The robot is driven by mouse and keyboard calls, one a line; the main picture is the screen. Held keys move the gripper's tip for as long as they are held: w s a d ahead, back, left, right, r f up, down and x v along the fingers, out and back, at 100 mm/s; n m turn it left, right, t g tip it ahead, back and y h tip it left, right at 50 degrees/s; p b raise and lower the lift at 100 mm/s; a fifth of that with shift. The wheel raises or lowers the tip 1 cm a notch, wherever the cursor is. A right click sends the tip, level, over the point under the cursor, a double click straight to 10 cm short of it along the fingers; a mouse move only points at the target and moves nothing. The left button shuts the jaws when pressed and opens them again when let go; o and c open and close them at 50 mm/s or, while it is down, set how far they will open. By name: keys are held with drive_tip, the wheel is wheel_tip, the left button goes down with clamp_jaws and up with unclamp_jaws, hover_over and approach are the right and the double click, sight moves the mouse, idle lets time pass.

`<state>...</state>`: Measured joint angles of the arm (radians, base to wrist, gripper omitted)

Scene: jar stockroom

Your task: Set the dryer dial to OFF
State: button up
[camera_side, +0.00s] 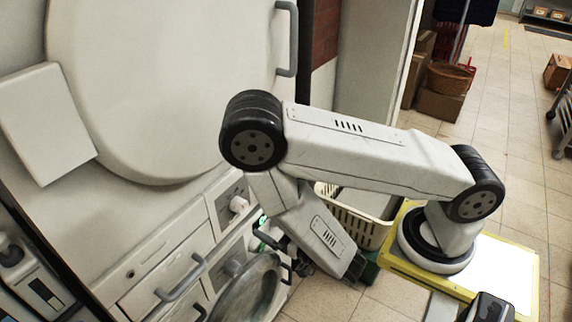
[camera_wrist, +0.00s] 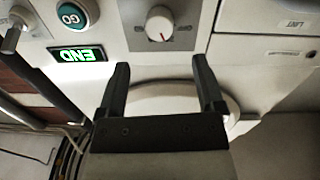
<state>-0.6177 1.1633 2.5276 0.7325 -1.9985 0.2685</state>
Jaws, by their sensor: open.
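The dryer dial (camera_wrist: 160,24) is a round white knob with a red pointer mark, on a grey panel at the top of the wrist view. Its mark points toward the bottom of that picture; the panel lettering is too small to read. In the side view a white knob (camera_side: 238,204) shows on the machine's front. My gripper (camera_wrist: 161,72) is open, with two dark fingers spread below the dial in the wrist view. It is empty and apart from the dial. In the side view my gripper is small and partly hidden by my arm.
A teal GO button (camera_wrist: 72,15) and a lit green END display (camera_wrist: 77,54) sit left of the dial, upside down. A drawer handle (camera_side: 181,279) and a round door (camera_side: 247,292) are on the machine's front. A cream basket (camera_side: 345,222) stands behind my arm.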

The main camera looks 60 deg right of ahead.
sight(244, 209)
drive_tip(key=shift+w, duration=0.1)
drive_tip(key=shift+w+d, duration=0.15)
drive_tip(key=shift+w, duration=3.7)
drive_tip(key=shift+c, duration=0.3)
clamp_jaws()
drive_tip(key=shift+n, duration=0.5)
drive_tip(key=n, duration=0.3)
drive_tip(key=shift+f+n, duration=0.1)
drive_tip(key=shift+n, duration=2.5)
